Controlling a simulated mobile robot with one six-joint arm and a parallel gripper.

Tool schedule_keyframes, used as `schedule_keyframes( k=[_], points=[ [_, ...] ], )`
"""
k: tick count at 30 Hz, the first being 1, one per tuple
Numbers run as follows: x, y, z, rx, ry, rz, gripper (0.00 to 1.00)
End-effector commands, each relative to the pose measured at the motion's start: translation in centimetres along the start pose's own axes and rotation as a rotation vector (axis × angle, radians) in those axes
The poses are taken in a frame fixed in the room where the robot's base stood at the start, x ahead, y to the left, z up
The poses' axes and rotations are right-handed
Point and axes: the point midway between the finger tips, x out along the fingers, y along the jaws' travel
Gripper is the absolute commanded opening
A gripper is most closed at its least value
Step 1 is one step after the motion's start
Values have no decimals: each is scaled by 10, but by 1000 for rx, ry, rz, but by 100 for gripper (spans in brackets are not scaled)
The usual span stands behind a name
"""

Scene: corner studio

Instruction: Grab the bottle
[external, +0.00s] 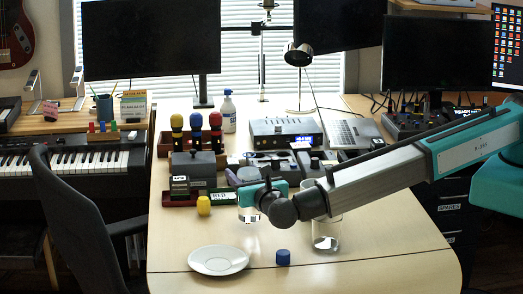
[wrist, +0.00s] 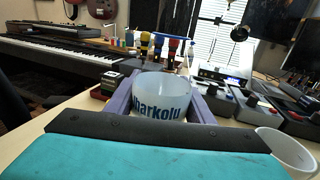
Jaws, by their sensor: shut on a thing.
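My gripper (external: 262,194) is over the front middle of the desk. Its purple fingers (wrist: 160,98) are shut on a translucent white round container (wrist: 160,90) with dark blue lettering, one finger on each side. In the external view the lower part of this container (external: 249,215) shows under the gripper; its upper part is hidden. I cannot tell whether it is a bottle or a cup, or whether it touches the desk. A white bottle (external: 228,114) with a blue top stands at the back of the desk, well away from my gripper.
A clear glass (external: 326,236) stands right of my gripper, under my arm; a white cup (wrist: 285,150) shows at the right in the wrist view. A saucer (external: 218,260) and a blue cap (external: 283,257) lie in front. A yellow object (external: 204,205) and dark equipment (external: 262,165) are close behind.

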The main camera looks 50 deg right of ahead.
Motion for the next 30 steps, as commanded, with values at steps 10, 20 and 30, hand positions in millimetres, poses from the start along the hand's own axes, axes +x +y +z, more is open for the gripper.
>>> schedule_keyframes(
  k=[10, 20, 30],
  points=[
    [0, 0, 27, 2, -1, 0, 17],
    [0, 0, 52, 0, -1, 0, 17],
    [0, 0, 70, 0, -1, 0, 17]
  ],
)
